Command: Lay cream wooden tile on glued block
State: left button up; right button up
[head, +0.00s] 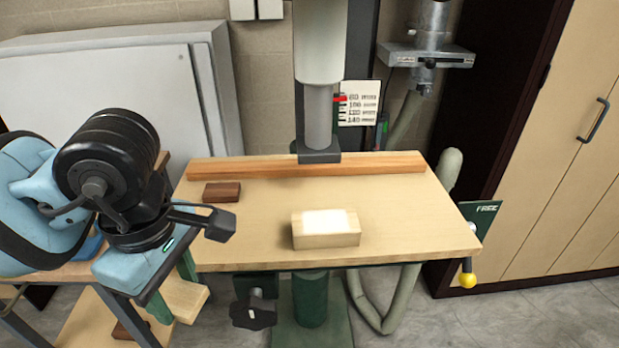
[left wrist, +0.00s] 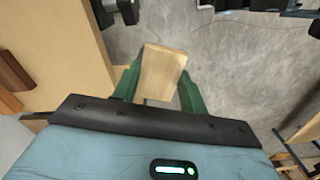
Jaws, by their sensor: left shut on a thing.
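The glued block (head: 312,242) is a pale wooden block lying on the workbench, with a white glue patch (head: 325,222) on its top. My left gripper (head: 220,226) is at the left of the bench, left of the block and apart from it. I see no loose cream tile on the bench. My right gripper is not in view.
A dark brown block (head: 221,192) lies at the bench's left. A long wooden fence (head: 305,168) runs along the back, below a grey column (head: 319,118). The workbench top (head: 405,225) is clear right of the glued block. A yellow knob (head: 467,280) hangs off the right side.

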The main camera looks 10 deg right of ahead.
pick_arm(q)
jog(key=w+a+f+m, duration=0.1)
jog(key=a+f+m, duration=0.5)
jog(key=m, duration=0.8)
jog(key=shift+w+a+f, duration=0.25)
jog(key=shift+w+a, duration=0.1)
jog(key=shift+a, duration=0.4)
